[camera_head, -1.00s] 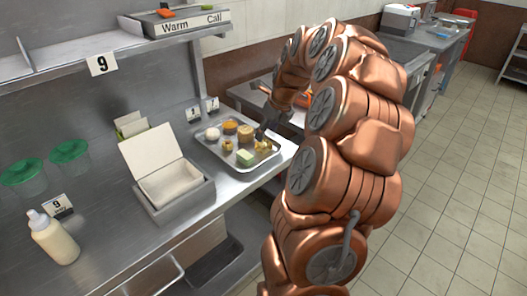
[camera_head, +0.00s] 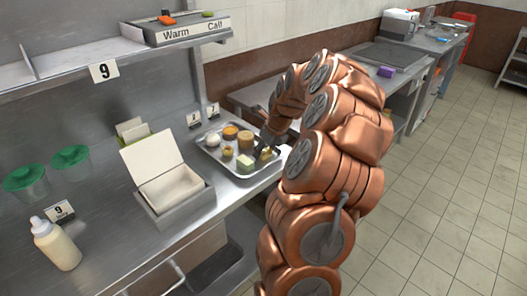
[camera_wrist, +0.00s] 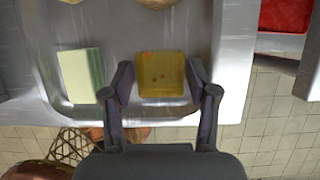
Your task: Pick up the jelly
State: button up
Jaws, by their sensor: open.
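The jelly (camera_wrist: 161,76) is a yellow, see-through square block with small dark specks. It sits near the edge of a metal tray (camera_wrist: 228,60). In the wrist view my gripper (camera_wrist: 160,74) is open, with one finger on each side of the jelly; I cannot tell whether they touch it. In the head view the gripper (camera_head: 263,147) reaches down at the tray's right side and partly hides the jelly (camera_head: 266,155). A pale green and white block (camera_wrist: 80,76) lies just left of the left finger.
Several other small foods, such as a white bun (camera_head: 213,140) and a tan round piece (camera_head: 246,139), share the tray. An open box (camera_head: 172,190) stands left of it on the steel counter. A shelf (camera_head: 100,70) hangs above. A red item (camera_wrist: 285,14) shows beyond the tray.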

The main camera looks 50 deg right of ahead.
jog(key=shift+c, duration=0.2)
jog(key=c, duration=0.9)
jog(key=shift+r, duration=0.15)
